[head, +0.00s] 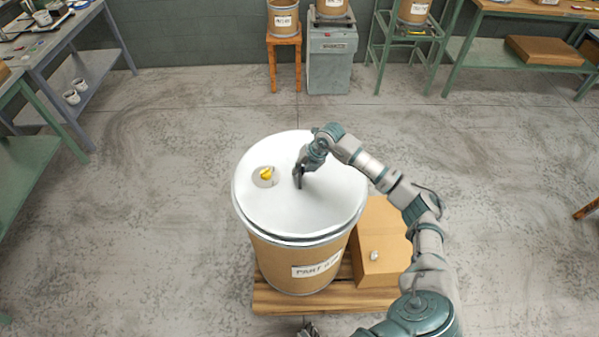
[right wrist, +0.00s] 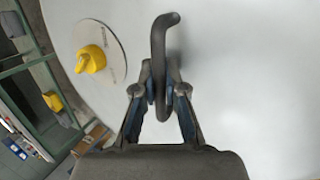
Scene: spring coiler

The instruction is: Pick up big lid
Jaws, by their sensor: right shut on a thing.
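The big lid (head: 275,210) is a wide white disc on top of a brown drum (head: 270,262) with a paper label. A dark line shows under its rim; I cannot tell whether it is seated or slightly raised. My right gripper (head: 299,176) is over the lid, right of its centre. In the right wrist view, the right gripper (right wrist: 158,98) is shut on the lid's dark bent handle (right wrist: 160,45), and the lid (right wrist: 235,80) fills the background. A dark piece at the bottom edge of the head view may be my left gripper (head: 308,330), mostly cut off.
A yellow knob (head: 266,174) on a small round plate sits left on the lid. The drum stands on a wooden pallet (head: 300,302) beside a cardboard box (head: 381,245). Benches stand left and at the back, with smaller drums. The surrounding floor is clear.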

